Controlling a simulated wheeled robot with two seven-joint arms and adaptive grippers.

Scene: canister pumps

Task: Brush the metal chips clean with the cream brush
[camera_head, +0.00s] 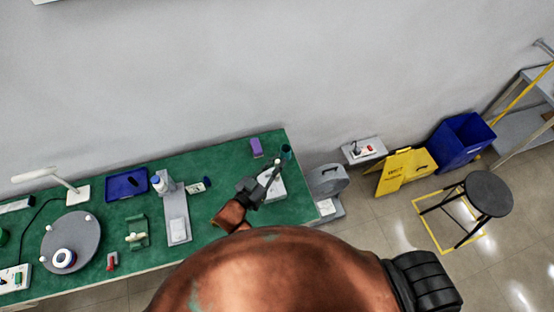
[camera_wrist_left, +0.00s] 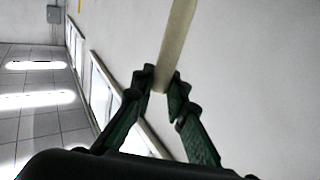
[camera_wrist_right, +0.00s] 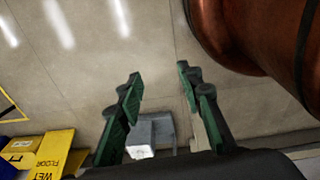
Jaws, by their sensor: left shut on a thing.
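My left gripper (camera_head: 265,181) is over the right end of the green bench, above a pale plate-like item (camera_head: 274,192). In the left wrist view its fingers (camera_wrist_left: 161,82) are shut on a long cream bar, which looks like the handle of the cream brush (camera_wrist_left: 178,40). The bristles cannot be made out. The metal chips cannot be made out; the gripper hides part of the pale item. My right gripper (camera_wrist_right: 159,74) is open and empty in the right wrist view, with floor behind it.
The green bench (camera_head: 110,193) holds a blue tray (camera_head: 126,184), a round grey disc (camera_head: 85,236), a white bottle, a lamp and a purple block (camera_head: 256,147). To the right stand a grey machine (camera_head: 327,181), a yellow wet-floor sign (camera_head: 405,169), a blue bin (camera_head: 461,138) and a black stool (camera_head: 488,193).

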